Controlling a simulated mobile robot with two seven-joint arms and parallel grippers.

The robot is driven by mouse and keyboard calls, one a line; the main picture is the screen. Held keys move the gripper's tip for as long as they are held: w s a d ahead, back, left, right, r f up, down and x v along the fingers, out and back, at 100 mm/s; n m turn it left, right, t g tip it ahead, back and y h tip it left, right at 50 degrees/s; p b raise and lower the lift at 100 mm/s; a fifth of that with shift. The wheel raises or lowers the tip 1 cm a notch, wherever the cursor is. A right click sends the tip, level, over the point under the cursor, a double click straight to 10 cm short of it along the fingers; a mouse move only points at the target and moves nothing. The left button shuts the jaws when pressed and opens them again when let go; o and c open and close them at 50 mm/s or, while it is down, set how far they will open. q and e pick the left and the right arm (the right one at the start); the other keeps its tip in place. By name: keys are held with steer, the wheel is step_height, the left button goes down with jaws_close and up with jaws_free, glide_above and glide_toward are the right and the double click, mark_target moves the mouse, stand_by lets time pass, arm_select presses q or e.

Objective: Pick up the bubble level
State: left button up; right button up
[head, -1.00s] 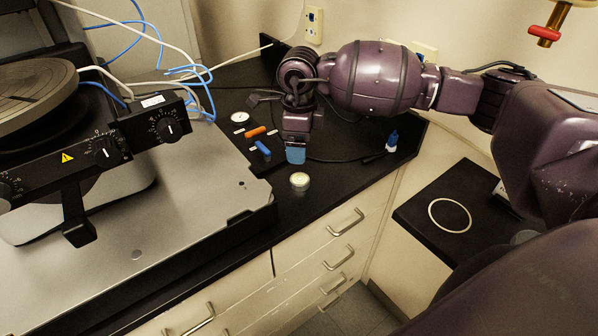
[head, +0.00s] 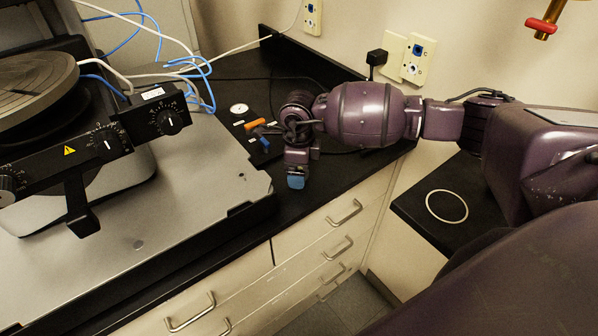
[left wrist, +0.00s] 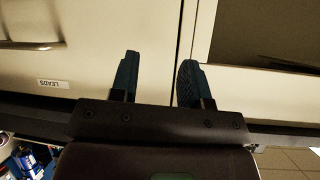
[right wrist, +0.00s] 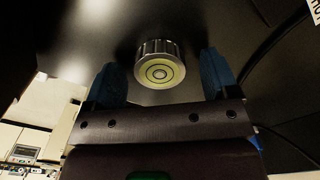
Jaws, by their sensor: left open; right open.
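The bubble level is a small round silver piece with a knurled rim and a yellow-green face with a ring; it shows in the right wrist view (right wrist: 160,72). It sits on the black bench top. In the head view my right gripper (head: 296,182) hides it. My right gripper is open, and in the right wrist view its blue fingertips (right wrist: 158,64) stand either side of the level, with a gap on each side. My left gripper (left wrist: 159,60) is open and empty in front of pale cabinet fronts; it is out of the head view.
The profiler's grey base plate (head: 185,205) stands left of the right gripper. A white round dial (head: 239,109), an orange-handled tool (head: 256,124) and a blue one (head: 262,143) lie behind. The bench's front edge, with drawers below (head: 335,222), is close by.

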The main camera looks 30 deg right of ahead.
steer(key=c, duration=1)
steer(key=shift+c, duration=0.2)
step_height(320, 180, up, 10)
steer(key=o, duration=0.3)
steer(key=c, duration=0.6)
